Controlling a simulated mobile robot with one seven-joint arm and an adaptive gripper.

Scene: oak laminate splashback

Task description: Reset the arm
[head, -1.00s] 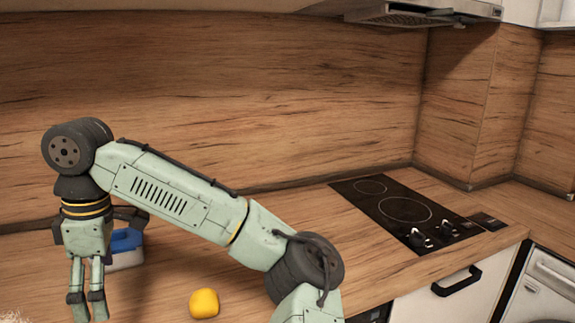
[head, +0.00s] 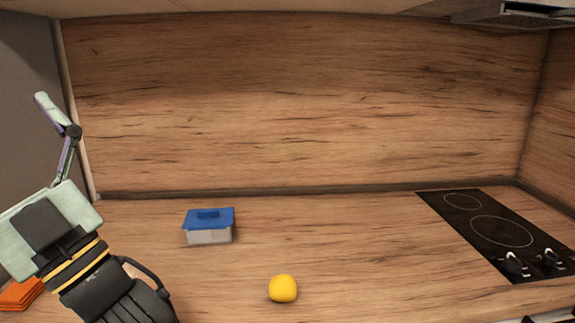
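My gripper (head: 55,115) is at the far left of the head view, raised above the counter and pointing upward. It is seen side-on, with one finger outline showing, so its opening cannot be judged. Nothing shows in it. My wrist (head: 50,228) is below it, and the rest of my arm runs out of the bottom of the picture.
A clear box with a blue lid (head: 209,227) stands on the wooden counter (head: 350,235). A yellow object (head: 283,289) lies nearer the front. A black hob (head: 500,232) is at right. An orange item (head: 20,293) is partly hidden at lower left.

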